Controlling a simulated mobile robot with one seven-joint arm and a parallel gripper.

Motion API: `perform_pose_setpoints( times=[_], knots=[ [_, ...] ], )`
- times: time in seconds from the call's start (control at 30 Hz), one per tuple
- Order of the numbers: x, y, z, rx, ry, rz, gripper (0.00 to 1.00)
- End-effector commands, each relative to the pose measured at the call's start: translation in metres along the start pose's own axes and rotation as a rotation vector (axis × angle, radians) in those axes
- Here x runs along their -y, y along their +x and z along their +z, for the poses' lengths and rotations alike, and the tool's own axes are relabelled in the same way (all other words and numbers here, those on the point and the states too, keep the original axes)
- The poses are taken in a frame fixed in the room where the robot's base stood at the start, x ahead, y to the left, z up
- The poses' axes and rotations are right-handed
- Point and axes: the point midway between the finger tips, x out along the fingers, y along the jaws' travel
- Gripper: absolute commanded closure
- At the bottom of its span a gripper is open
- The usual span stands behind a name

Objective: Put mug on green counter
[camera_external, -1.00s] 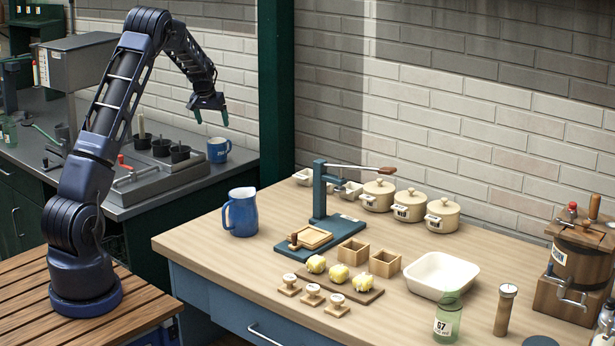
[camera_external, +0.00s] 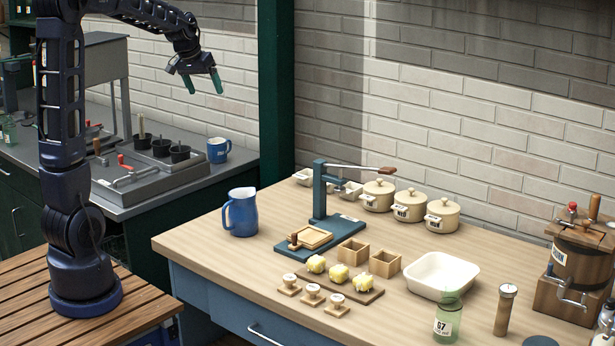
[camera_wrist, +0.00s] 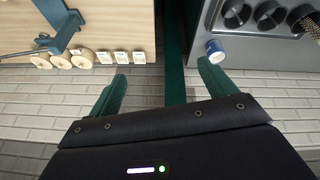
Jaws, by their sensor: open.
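A blue mug (camera_external: 218,150) with a white label stands on the right end of a grey-topped counter (camera_external: 228,172) with dark green sides, at the left of the external view. My gripper (camera_external: 202,83) is open and empty, high above the mug in the external view. Its two green fingers are spread wide apart in the wrist view (camera_wrist: 161,76).
A blue pitcher (camera_external: 240,212) stands on the wooden counter (camera_external: 200,245), left of a blue press (camera_external: 319,195). Several lidded pots line the back. A green post (camera_external: 276,90) rises between the counters. Black cups (camera_external: 161,147) stand left of the mug.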

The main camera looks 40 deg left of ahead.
Motion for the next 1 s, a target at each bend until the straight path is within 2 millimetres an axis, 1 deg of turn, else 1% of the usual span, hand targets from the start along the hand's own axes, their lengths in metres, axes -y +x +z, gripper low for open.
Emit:
perform_pose_setpoints(
  times=[0.03,0.17,0.2,0.37,0.5,0.57,0.6,0.67,0.8,0.9,1.0],
  knots=[
    [-0.008,-0.013,0.015,-0.002,0.011,0.007,0.16],
    [-0.025,-0.038,0.054,0.0,0.039,0.017,0.16],
    [-0.029,-0.045,0.067,0.001,0.048,0.019,0.16],
    [-0.045,-0.07,0.118,0.002,0.086,0.026,0.16],
    [-0.055,-0.087,0.165,0.003,0.119,0.027,0.16],
    [-0.058,-0.092,0.185,0.003,0.134,0.025,0.16],
    [-0.06,-0.096,0.199,0.003,0.142,0.024,0.16],
    [-0.062,-0.101,0.219,0.003,0.155,0.022,0.16],
    [-0.065,-0.107,0.266,0.001,0.19,0.013,0.16],
    [-0.064,-0.109,0.295,-0.002,0.208,0.005,0.16],
    [-0.063,-0.109,0.318,-0.002,0.224,-0.004,0.16]
  ],
)
